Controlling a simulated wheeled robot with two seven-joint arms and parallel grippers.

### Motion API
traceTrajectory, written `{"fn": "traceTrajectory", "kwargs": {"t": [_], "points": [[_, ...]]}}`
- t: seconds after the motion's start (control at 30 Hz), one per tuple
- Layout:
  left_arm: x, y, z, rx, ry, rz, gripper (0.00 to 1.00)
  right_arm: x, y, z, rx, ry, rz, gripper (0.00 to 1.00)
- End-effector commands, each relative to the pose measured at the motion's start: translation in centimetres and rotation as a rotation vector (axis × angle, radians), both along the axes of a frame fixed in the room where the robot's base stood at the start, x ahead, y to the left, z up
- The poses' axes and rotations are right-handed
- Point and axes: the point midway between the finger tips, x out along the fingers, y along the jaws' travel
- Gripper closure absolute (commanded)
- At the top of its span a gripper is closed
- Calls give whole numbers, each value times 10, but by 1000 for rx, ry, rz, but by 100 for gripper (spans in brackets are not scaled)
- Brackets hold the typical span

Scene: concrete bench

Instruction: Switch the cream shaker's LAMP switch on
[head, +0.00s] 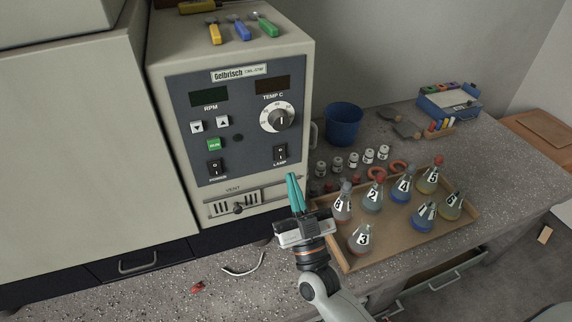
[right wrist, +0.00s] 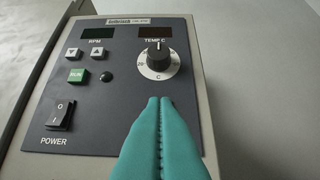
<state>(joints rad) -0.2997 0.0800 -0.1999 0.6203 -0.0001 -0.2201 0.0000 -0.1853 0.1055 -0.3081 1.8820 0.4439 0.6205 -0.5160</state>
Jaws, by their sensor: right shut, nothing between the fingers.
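The cream shaker (head: 233,110) stands at the left of the bench, its dark control panel facing me. Its LAMP switch (head: 280,152) is a black rocker at the panel's lower right, below the TEMP C dial (head: 277,117). In the right wrist view the dial (right wrist: 158,60) and the POWER switch (right wrist: 61,114) show, but the LAMP switch is hidden behind my fingers. My right gripper (head: 292,180), with teal fingers, is shut and empty, its tips just below the LAMP switch in the head view. It also shows in the right wrist view (right wrist: 160,103). My left gripper is not in view.
A wooden tray (head: 347,262) of numbered flasks stands right of my gripper. Small vials and a blue bucket (head: 343,124) are behind it. Colored-handled tools (head: 241,30) lie on the shaker. A red piece (head: 197,287) lies on the bench in front.

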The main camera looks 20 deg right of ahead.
Motion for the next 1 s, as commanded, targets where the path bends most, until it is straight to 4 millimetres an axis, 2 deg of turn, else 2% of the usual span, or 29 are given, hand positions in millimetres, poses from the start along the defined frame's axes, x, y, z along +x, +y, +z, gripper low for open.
{"fn": "traceTrajectory", "kwargs": {"t": [0.03, 0.13, 0.3, 0.73, 0.83, 0.93, 1.0], "points": [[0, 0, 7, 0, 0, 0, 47, 8, 0, 9, 0, -2, 0, 100], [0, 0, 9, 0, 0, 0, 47, 25, 1, 3, -1, -1, -1, 100], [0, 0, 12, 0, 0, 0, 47, 39, 1, -1, 0, 0, 0, 100], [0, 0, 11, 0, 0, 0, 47, 43, 1, -3, 1, -1, 0, 100], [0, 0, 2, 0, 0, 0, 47, 45, 1, -7, 1, -16, -1, 100], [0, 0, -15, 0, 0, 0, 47, 49, 1, -12, 3, -53, -2, 100], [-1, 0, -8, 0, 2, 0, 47, 49, 1, -5, 2, -55, -1, 100]]}}
